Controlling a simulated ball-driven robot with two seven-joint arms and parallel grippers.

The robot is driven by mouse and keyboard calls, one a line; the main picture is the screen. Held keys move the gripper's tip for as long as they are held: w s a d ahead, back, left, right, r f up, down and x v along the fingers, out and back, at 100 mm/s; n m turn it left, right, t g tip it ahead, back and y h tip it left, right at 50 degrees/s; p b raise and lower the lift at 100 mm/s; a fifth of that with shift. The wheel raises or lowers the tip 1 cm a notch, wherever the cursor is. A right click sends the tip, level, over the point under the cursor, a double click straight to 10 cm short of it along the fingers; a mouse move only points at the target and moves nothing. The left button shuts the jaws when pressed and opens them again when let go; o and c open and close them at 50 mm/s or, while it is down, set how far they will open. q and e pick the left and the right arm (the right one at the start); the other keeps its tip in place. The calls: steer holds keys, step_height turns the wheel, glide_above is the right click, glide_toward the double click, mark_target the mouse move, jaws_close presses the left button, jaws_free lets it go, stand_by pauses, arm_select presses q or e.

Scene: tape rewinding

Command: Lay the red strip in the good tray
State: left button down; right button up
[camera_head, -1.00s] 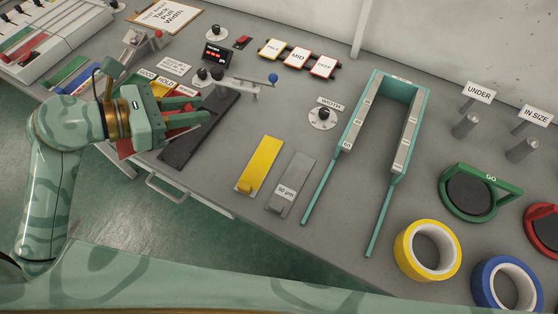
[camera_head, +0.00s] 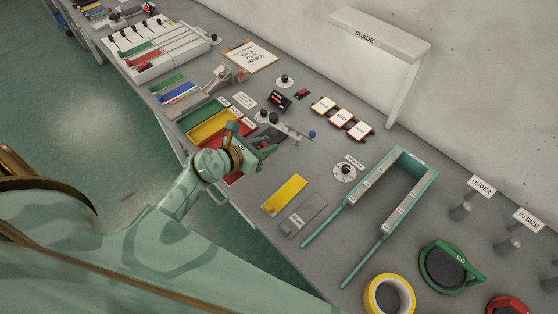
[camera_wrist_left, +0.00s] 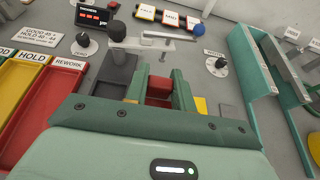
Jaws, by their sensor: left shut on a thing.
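My left gripper (camera_head: 264,148) is shut on the red strip (camera_wrist_left: 159,87); its short red end shows between the fingers in the left wrist view. The gripper is beside the trays, over or near the dark gauge plate (camera_wrist_left: 96,88); its height is unclear. The good tray (camera_head: 200,112) is the green one, farthest left of three and bare where it shows. The yellow hold tray (camera_head: 213,128) lies beside it. The red rework tray (camera_head: 235,179) is nearest the gripper and partly hidden by my arm. My right gripper is not in view.
The gauge's lever with a blue ball (camera_head: 312,134) and black knobs stand close behind the gripper. Yellow (camera_head: 285,195) and grey blocks lie to the right, before a teal fork (camera_head: 404,200). A white rack (camera_head: 157,48) stands at the far left.

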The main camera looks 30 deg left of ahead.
arm_select(q)
steer(key=b, duration=0.2)
glide_above(278, 162)
steer(key=f, duration=0.5)
steer(key=shift+s+a, duration=0.15)
steer(key=shift+s, duration=0.15)
steer(key=f, duration=0.1)
steer(key=f+b, duration=0.2)
steer(key=shift+w+d, duration=0.2)
steer(key=shift+w, duration=0.05)
steer(key=shift+f, duration=0.35)
steer(key=shift+f+b, duration=0.2)
steer(key=shift+b, duration=0.1)
steer(key=c, duration=1.2)
jaws_free()
steer(key=shift+r, duration=0.1)
steer(key=shift+o, duration=0.2)
